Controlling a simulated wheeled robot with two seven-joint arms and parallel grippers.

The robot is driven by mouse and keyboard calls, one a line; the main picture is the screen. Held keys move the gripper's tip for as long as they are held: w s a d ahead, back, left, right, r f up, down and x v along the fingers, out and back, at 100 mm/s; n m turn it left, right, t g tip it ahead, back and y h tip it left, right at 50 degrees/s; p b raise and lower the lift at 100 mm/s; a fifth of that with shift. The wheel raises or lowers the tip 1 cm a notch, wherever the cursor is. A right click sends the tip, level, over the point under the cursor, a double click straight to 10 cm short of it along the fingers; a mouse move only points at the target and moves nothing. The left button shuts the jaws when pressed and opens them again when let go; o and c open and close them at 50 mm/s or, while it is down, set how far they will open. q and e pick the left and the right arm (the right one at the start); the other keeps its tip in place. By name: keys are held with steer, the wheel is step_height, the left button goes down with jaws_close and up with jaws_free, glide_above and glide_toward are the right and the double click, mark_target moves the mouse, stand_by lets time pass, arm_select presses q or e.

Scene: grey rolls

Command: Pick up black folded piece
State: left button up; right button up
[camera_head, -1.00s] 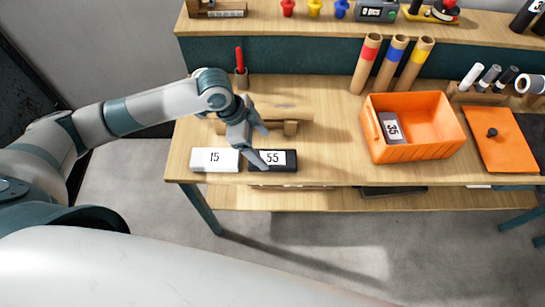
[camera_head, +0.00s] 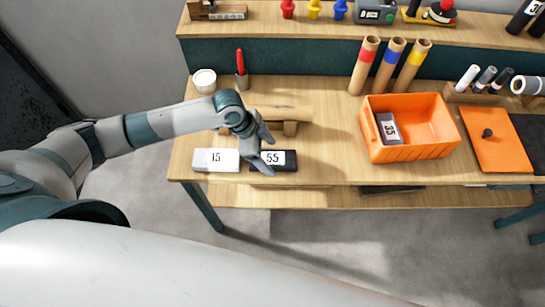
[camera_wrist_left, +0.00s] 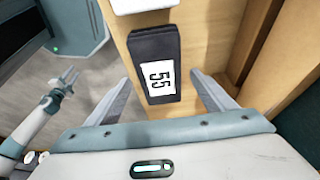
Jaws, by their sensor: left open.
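The black folded piece with a white label reading 55 (camera_head: 287,157) lies flat near the front edge of the wooden table. In the left wrist view the black folded piece (camera_wrist_left: 155,48) lies between and ahead of the spread fingers. My left gripper (camera_head: 267,154) is open just over it, one finger hiding part of its left end. The left gripper's open fingers (camera_wrist_left: 160,82) also show in the wrist view, with nothing held. A small gripper at the left of the wrist view (camera_wrist_left: 68,76) appears to be my right one, off the table; its opening is too small to judge.
A white piece labelled 15 (camera_head: 216,160) lies just left of the black one. A wooden stand (camera_head: 291,126) is behind. A white cup (camera_head: 205,81) stands at the back left.

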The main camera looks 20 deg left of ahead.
arm_select(q)
steer(key=shift+d+f, duration=0.25)
steer(key=shift+f, duration=0.25)
steer(key=shift+w, duration=0.1)
steer(key=c, duration=1.3)
steer(key=shift+o, duration=0.2)
